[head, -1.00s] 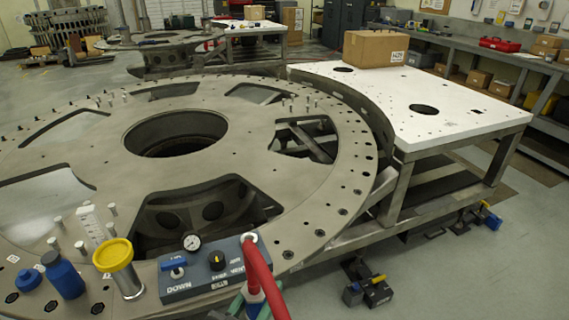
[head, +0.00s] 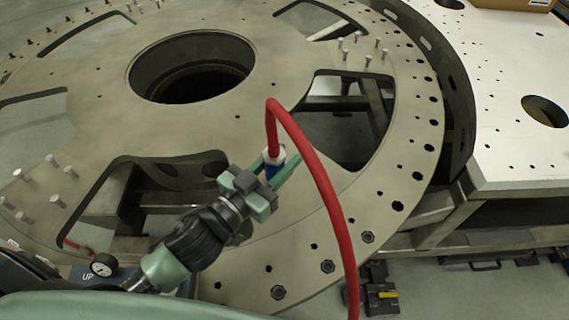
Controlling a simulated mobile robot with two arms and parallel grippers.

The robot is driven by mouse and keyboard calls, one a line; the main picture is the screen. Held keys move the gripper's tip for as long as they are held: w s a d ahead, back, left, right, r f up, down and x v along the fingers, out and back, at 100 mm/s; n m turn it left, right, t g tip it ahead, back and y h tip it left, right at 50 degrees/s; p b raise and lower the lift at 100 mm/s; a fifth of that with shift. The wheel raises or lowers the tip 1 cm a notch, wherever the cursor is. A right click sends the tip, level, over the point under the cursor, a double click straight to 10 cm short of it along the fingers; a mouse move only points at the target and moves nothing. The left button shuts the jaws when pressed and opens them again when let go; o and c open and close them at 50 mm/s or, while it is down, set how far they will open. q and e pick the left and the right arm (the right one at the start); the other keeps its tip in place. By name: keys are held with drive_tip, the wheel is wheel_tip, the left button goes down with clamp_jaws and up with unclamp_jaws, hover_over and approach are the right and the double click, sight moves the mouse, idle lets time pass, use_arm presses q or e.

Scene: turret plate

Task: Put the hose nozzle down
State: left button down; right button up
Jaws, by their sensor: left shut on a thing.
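My left gripper (head: 270,183) is shut on the hose nozzle (head: 274,166), a blue and white piece with a red hose (head: 318,175) rising from its top. The hose arches up, then hangs down to the right and leaves the view at the bottom. The gripper and nozzle are over the grey turret plate (head: 235,135), near the edge of a cutout. I cannot tell whether the nozzle's lower end touches the plate. My right gripper is not in view.
The plate has a large round hole (head: 192,68), several cutouts and several upright pins (head: 362,45). A gauge (head: 103,264) shows at the lower left. A white-topped table (head: 520,85) stands at the right.

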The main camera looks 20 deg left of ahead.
use_arm(q)
drive_tip(key=w+a+r+m+g+h+p, duration=0.1)
drive_tip(key=w+a+r, duration=0.15)
drive_tip(key=w, duration=0.25)
drive_tip(key=w+a+r+m+h+p, duration=0.1)
drive_tip(key=w+a+r+p, duration=0.1)
drive_tip(key=w+a, duration=0.15)
drive_tip(key=f, duration=0.6)
drive_tip(key=w+f+b, duration=0.1)
drive_tip(key=f, duration=1.2)
drive_tip(key=shift+w+d+f, duration=0.15)
drive_tip(key=shift+d+f, duration=0.05)
drive_tip(key=shift+d, duration=0.05)
drive_tip(key=shift+f, duration=0.2)
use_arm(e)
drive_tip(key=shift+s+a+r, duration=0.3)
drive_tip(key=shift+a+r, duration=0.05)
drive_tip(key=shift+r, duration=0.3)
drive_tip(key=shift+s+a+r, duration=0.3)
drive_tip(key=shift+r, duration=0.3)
use_arm(q)
drive_tip(key=shift+f+b, duration=0.15)
drive_tip(key=shift+b, duration=0.15)
drive_tip(key=c, duration=1)
unclamp_jaws()
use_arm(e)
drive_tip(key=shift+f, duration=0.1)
